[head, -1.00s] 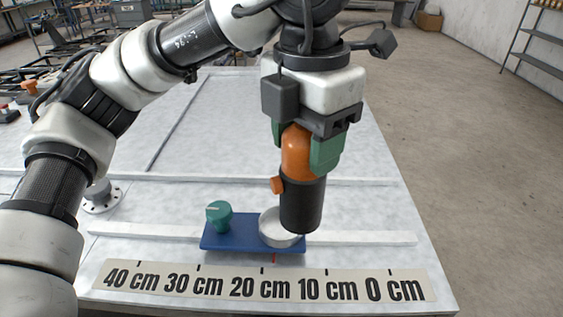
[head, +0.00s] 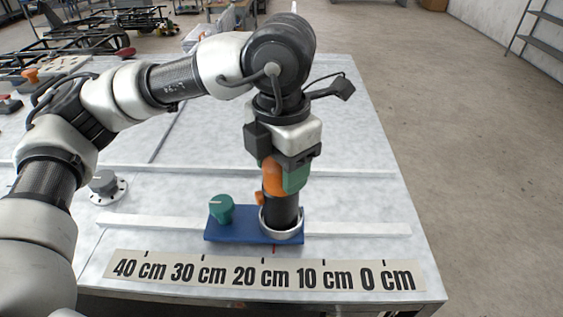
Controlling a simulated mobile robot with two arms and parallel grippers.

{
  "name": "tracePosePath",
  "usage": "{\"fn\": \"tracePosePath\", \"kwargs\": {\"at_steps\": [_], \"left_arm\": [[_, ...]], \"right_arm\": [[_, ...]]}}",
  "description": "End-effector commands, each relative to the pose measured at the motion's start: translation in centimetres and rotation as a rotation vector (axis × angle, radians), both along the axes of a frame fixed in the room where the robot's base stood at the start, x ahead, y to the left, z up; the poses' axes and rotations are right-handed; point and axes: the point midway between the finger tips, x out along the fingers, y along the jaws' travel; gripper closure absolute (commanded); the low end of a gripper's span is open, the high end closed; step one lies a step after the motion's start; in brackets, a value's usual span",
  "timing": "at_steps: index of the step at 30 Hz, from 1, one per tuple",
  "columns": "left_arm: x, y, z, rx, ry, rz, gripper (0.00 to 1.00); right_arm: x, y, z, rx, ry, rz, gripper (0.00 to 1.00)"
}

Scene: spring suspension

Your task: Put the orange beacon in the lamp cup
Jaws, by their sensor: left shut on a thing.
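The orange beacon (head: 273,179) has a dark cylindrical lower part (head: 281,209) and stands upright. My left gripper (head: 284,177) is shut on its orange upper part, with green finger pads on either side. The lower end of the beacon is within the rim of the white lamp cup (head: 264,226). The cup sits on the right end of a blue base (head: 236,232). The cup's floor is hidden, so I cannot tell whether the beacon touches it. My right gripper is not in view.
A green knob (head: 221,208) stands on the left end of the blue base. A ruler strip (head: 262,272) lies along the table's front edge. A grey flanged fitting (head: 106,187) is at the left. The table right of the cup is clear.

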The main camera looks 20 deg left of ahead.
Motion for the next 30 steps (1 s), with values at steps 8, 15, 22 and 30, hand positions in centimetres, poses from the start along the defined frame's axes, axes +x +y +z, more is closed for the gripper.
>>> {"fn": "tracePosePath", "kwargs": {"at_steps": [8,15,22,30], "left_arm": [[0.0,0.0,-0.1,0.001,0.001,0.000,0.22],[0.0,0.0,0.2,0.001,0.001,0.000,0.22],[0.0,-0.1,3.2,-0.001,-0.004,0.000,0.22],[0.0,0.0,9.2,-0.001,-0.004,0.001,0.22]], "right_arm": [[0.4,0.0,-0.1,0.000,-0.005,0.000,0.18],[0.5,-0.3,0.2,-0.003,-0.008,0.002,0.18],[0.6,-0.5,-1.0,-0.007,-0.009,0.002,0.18],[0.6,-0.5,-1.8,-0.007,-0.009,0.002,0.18]]}}
